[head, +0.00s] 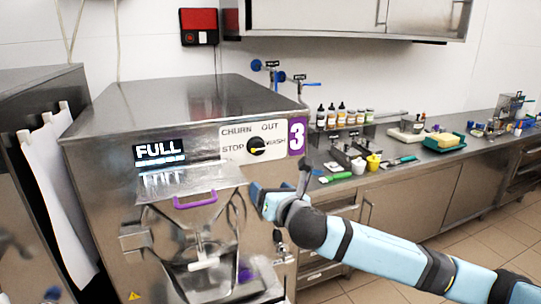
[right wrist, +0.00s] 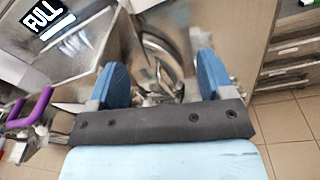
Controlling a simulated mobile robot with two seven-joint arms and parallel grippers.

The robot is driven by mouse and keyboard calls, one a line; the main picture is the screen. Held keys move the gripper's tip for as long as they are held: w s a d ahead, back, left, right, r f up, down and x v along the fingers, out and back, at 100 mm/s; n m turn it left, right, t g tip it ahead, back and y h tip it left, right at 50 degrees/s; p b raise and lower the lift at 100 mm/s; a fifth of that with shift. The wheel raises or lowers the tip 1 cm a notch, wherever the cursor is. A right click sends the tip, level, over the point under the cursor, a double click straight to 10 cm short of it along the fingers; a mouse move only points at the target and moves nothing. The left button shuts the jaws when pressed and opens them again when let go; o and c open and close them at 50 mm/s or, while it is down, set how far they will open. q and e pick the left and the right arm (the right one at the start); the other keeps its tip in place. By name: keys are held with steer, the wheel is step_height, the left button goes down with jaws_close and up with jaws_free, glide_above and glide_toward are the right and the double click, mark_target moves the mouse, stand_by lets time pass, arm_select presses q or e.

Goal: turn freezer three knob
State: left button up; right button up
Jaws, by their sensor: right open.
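Freezer three (head: 150,105) is a steel machine with a purple "3" label (head: 297,137) in the head view. Its black knob (head: 257,146) sits on a white dial plate marked CHURN, OUT, STOP and WASH. My left gripper is not in view.
A lit FULL display (head: 160,150) is left of the dial. A purple handle (head: 195,201) crosses the front hatch below. A counter (head: 430,155) with bottles, tubs and a green tray (head: 443,145) runs right. Floor is free at lower right.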

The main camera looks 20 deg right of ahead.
mark_target(259, 149)
step_height(259, 149, up, 4)
steer(key=w+d+r+n+t+h, duration=0.1)
steer(key=w+d+n, duration=0.1)
steer(key=w, duration=0.3)
steer(key=w+p, duration=0.1)
steer(key=w, duration=0.3)
steer(key=w+p, duration=0.1)
steer(key=w, duration=0.3)
steer(key=shift+w+a+f, duration=0.1)
steer(key=shift+w+f, duration=0.1)
steer(key=shift+f, duration=0.05)
steer(key=shift+w, duration=0.7)
steer(key=shift+c, duration=0.4)
steer(key=c, duration=0.8)
